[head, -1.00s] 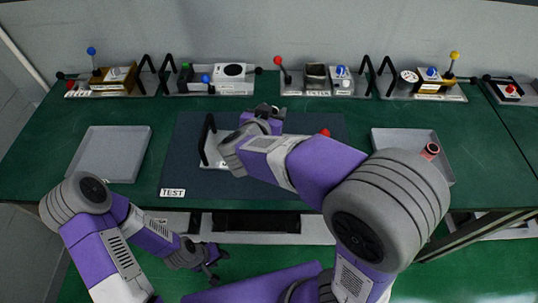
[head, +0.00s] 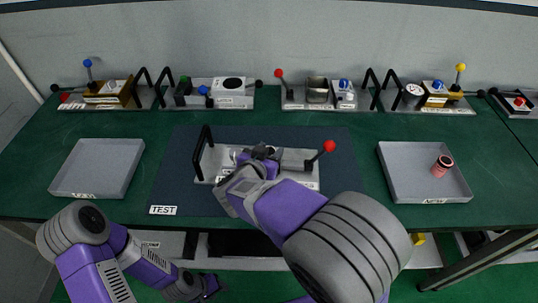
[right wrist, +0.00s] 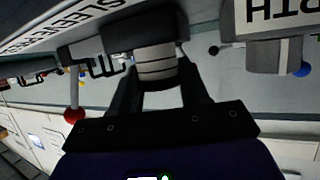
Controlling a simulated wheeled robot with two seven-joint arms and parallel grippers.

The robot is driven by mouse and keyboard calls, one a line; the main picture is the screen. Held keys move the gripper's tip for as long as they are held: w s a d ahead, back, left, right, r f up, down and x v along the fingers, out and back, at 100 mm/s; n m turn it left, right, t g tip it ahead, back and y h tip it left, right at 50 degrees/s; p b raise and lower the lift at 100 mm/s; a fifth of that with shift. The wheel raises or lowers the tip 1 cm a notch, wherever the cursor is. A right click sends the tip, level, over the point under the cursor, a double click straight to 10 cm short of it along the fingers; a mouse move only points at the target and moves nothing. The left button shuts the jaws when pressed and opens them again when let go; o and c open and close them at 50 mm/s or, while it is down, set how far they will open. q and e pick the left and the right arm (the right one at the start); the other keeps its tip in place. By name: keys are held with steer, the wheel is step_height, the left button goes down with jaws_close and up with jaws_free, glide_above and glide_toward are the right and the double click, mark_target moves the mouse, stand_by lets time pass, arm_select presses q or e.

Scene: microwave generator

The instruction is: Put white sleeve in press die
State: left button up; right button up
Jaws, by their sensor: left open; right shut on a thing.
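The press station (head: 305,180) stands on the dark mat, with a black handle at its left and a red-ball lever (head: 329,147) at its right. My right gripper (head: 262,153) is over the middle of this station and hides part of it. In the right wrist view it is shut on the white sleeve (right wrist: 155,63), a pale ringed cylinder between the fingers. The sleeve's far end meets a dark block (right wrist: 146,32), perhaps the press die; I cannot tell whether it is inside. My left gripper (head: 208,287) is open and empty below the table's front edge.
A grey tray (head: 66,178) at left is empty. Another grey tray (head: 405,190) at right holds a red ringed part (head: 442,166). Several stations with handles and coloured-ball levers line the back. The mat (head: 175,185) is bare left of the press station.

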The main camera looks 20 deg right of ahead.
steer(key=shift+r, duration=0.1)
steer(key=o, duration=1.1)
steer(key=p+v, duration=0.6)
steer(key=v, duration=0.6)
steer(key=shift+s, duration=0.1)
